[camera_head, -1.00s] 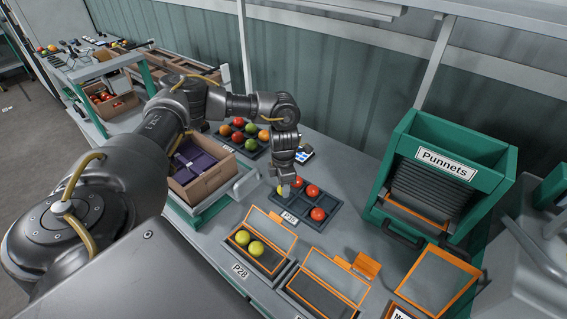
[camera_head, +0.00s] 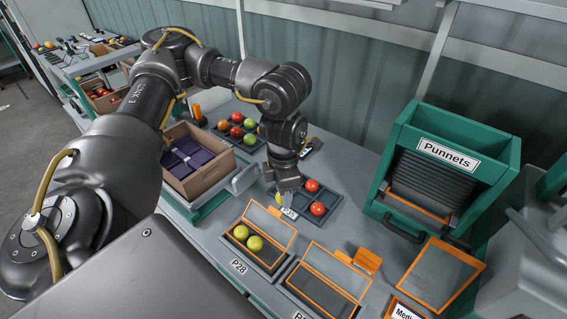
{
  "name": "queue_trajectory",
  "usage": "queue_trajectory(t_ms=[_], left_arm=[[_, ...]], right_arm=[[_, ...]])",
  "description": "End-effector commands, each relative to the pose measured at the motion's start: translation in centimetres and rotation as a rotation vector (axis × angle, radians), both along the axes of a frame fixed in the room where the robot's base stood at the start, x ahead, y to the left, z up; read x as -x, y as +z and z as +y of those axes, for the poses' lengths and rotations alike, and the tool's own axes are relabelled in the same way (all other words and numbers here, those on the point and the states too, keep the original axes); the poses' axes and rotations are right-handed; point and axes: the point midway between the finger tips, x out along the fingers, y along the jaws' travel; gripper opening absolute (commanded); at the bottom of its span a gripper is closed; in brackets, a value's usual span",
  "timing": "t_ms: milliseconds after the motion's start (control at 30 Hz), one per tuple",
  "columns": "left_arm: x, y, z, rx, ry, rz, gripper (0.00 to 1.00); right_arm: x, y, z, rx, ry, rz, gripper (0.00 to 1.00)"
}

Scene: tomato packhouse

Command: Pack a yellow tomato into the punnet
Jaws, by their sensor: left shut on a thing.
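My left gripper (camera_head: 284,196) is low over the near left part of a dark divided tray (camera_head: 333,196), pointing down. It is shut on a yellow tomato (camera_head: 278,198), which is mostly hidden by the fingers. Two red tomatoes (camera_head: 317,208) sit in the tray's right-hand compartments. In front stands an open orange-rimmed punnet (camera_head: 270,263) labelled P28, its lid tilted up at the back. It holds two yellow-green tomatoes (camera_head: 254,243) on its left side. My right gripper is not in view.
A second open punnet (camera_head: 318,294) stands right of P28. A green Punnets dispenser (camera_head: 490,190) is at the right. A tray of mixed tomatoes (camera_head: 222,130) lies behind my arm. A cardboard box (camera_head: 205,182) with purple trays stands at the left.

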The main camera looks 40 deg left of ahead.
Motion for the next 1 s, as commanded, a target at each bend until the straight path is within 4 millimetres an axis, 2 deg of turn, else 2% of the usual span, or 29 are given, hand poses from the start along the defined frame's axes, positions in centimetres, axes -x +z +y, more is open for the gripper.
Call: queue_trajectory(t_ms=[167,267,367,800,1000], left_arm=[[0.1,0.1,-0.2,0.0,-0.032,0.0,0.28],[0.1,0.2,-0.6,0.001,-0.142,-0.001,0.28],[0.1,0.3,-1.3,0.002,-0.346,-0.002,0.28],[0.9,1.2,-5.6,0.0,-1.644,-0.005,0.28],[1.4,1.5,-7.0,0.0,-2.15,-0.001,0.28]], right_arm=[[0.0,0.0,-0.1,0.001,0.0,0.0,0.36],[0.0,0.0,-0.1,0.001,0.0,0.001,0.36],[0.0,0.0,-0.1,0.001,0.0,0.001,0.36],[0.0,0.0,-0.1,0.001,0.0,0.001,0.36],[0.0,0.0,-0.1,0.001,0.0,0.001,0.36]])
